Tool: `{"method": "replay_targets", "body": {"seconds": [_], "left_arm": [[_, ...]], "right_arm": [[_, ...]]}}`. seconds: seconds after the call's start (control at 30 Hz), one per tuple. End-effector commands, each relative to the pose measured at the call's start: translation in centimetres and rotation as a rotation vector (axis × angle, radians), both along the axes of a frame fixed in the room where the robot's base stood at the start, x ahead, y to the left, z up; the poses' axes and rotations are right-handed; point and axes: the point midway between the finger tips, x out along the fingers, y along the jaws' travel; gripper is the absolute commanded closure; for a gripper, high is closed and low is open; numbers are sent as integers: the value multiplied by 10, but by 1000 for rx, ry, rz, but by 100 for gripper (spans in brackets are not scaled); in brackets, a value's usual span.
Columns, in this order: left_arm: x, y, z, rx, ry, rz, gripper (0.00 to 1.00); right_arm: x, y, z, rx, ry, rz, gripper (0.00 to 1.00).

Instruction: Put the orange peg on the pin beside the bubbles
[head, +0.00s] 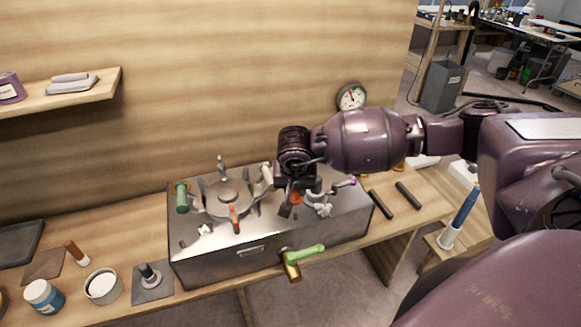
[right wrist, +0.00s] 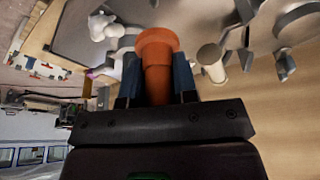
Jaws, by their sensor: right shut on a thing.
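My right gripper (head: 290,207) is shut on the orange peg (right wrist: 157,62), which sticks out between the fingers in the right wrist view. In the head view only a bit of its orange (head: 297,197) shows beside the fingers, over the right part of the steel box top. A white lumpy cluster (head: 323,210), perhaps the bubbles, is just right of the gripper; it also shows in the right wrist view (right wrist: 103,27). A smaller white cluster (head: 205,230) is at the front left of the box. A pale round-ended post (right wrist: 212,62) stands right of the peg in the wrist view. I cannot tell which pin is meant.
The steel box (head: 215,262) carries a round plate (head: 228,198), a green cylinder (head: 181,197) and another orange upright piece (head: 234,218). A green-handled brass valve (head: 305,253) juts from its front. Dark bars (head: 408,195) lie right; a white cup (head: 103,286) stands left.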

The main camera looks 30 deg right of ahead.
Motion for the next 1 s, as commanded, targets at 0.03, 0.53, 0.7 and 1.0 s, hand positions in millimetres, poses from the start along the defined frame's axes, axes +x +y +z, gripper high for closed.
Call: {"method": "replay_targets", "body": {"seconds": [0.03, 0.53, 0.7, 1.0], "left_arm": [[-2, 0, 2, 0, 5, 0, 100], [-7, 2, -13, 4, 23, 0, 100], [-4, 1, -18, 3, 15, -3, 100], [-1, 0, -20, 3, 10, -4, 100]], "right_arm": [[0, -3, 2, 0, 1, -9, 95], [-1, -5, -24, 0, 2, -21, 95], [0, -4, -41, 0, 1, -20, 95], [0, -5, -52, 1, -1, -21, 95]]}}
